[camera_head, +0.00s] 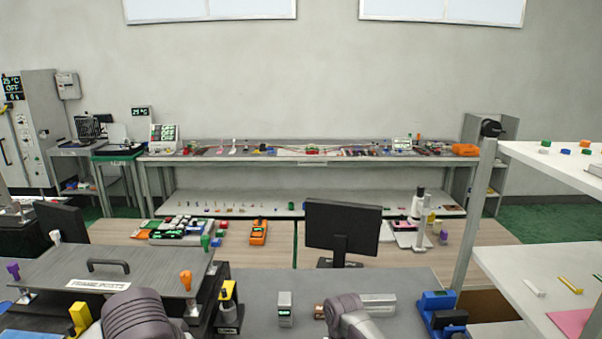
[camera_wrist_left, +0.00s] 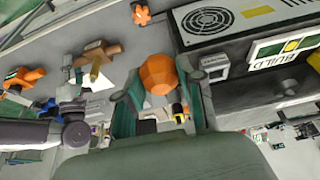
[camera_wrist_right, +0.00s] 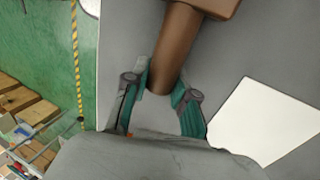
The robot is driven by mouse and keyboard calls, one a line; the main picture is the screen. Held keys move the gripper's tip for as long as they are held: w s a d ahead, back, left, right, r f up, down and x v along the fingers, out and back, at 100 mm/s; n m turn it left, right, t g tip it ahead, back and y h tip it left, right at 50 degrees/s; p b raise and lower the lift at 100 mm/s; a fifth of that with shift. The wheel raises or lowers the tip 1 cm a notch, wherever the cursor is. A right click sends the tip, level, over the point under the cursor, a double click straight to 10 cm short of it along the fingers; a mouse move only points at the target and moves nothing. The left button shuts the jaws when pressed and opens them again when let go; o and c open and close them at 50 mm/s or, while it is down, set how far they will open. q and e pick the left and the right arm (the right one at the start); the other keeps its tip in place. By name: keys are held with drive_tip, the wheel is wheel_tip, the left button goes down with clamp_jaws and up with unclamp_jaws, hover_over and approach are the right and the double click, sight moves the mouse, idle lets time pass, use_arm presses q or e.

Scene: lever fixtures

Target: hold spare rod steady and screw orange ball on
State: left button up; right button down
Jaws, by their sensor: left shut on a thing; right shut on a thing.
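The orange ball (camera_wrist_left: 158,74) sits between the fingertips of my left gripper (camera_wrist_left: 158,88) in the left wrist view. That gripper is shut on it. In the right wrist view, a brown rod (camera_wrist_right: 176,45) runs down from a brown block at the top edge. Its lower end lies between the fingers of my right gripper (camera_wrist_right: 163,88), which is shut on it. The ball does not show in the right wrist view, and I see no contact between ball and rod. Neither gripper's fingers show in the head view.
In the head view, a dark monitor (camera_head: 342,228) stands on the bench ahead. A handled panel (camera_head: 108,268) is at left, a blue device (camera_head: 437,308) at right. A grey box (camera_head: 285,308) stands on the grey mat. A white sheet (camera_wrist_right: 265,122) lies beside my right gripper.

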drive_tip(key=c, duration=0.9)
unclamp_jaws()
drive_tip(key=shift+o, duration=0.2)
